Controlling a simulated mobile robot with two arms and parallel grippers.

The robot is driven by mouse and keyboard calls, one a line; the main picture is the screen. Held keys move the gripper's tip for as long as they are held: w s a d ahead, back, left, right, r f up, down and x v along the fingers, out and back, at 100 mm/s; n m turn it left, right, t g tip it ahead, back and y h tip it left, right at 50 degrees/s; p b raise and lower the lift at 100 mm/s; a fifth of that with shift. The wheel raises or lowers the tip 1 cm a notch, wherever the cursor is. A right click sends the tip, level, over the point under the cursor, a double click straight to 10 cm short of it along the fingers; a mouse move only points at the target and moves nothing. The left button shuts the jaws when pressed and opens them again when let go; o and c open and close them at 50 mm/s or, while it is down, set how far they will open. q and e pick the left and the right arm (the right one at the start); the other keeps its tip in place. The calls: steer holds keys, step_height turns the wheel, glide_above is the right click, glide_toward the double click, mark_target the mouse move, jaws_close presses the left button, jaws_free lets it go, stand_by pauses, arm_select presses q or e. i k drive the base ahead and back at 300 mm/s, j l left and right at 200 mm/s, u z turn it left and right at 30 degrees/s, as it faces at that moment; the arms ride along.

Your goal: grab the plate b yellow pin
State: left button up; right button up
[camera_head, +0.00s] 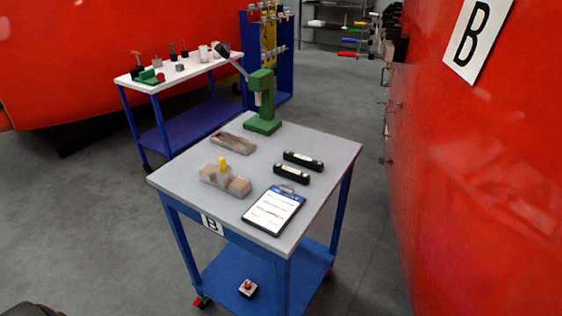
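A small yellow pin (222,164) stands upright in a tan-brown block (226,181) on the near left part of the grey table top. The table (180,183) has blue legs and carries a "B" label (212,223) on its front edge. The block looks like a plate or fixture with raised parts, but its details are too small to tell. The pin's lower part is hidden in the block. Neither of my grippers shows in the head view. A dark shape at the bottom left corner is too cut off to identify.
A clipboard (274,210), two black bars (303,160) (292,173), a brown tray-like piece (233,143) and a green press (263,105) share the table. A red wall with a "B" sign (478,35) stands close on the right. A white-topped cart (200,66) stands behind left. Grey floor lies open around the table.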

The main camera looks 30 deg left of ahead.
mark_target(222, 166)
steer(key=j+z, duration=0.25)
steer(key=j, duration=0.25)
steer(key=j+z, duration=0.3)
steer(key=j, duration=0.15)
steer(key=k+j+z, duration=0.1)
steer(key=j+z, duration=0.15)
steer(key=j, duration=0.25)
steer(key=k+j+z, duration=0.1)
steer(key=j+z, duration=0.15)
steer(key=j, duration=0.2)
steer(key=k+j+z, duration=0.15)
steer(key=j+z, duration=0.15)
steer(key=j, duration=0.15)
